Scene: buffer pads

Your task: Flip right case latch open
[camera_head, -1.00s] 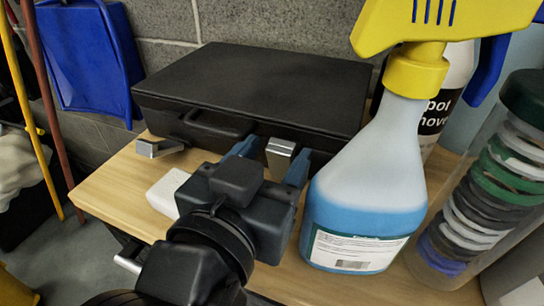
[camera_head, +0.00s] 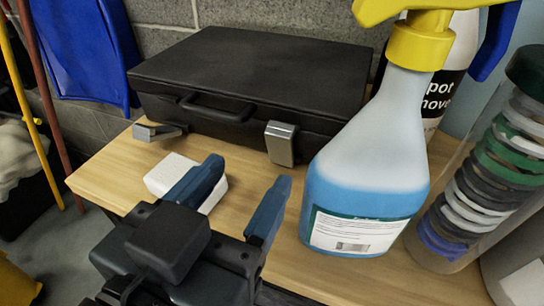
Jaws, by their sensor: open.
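A black case (camera_head: 250,75) lies closed on the wooden table, with its handle facing me. Its silver right latch (camera_head: 281,143) sits against the front face, long side roughly upright. The silver left latch (camera_head: 158,132) sticks out from the front toward me. My gripper (camera_head: 247,182) is open and empty, in front of and below the right latch in the picture. Its two blue fingers are apart from the latch, which is in full view. The left finger overlaps a white block in the picture.
The white block (camera_head: 160,181) lies on the table (camera_head: 110,168) left of my fingers. A spray bottle with blue liquid (camera_head: 365,190) stands close right of the right latch. A clear container of rings (camera_head: 480,170) stands farther right.

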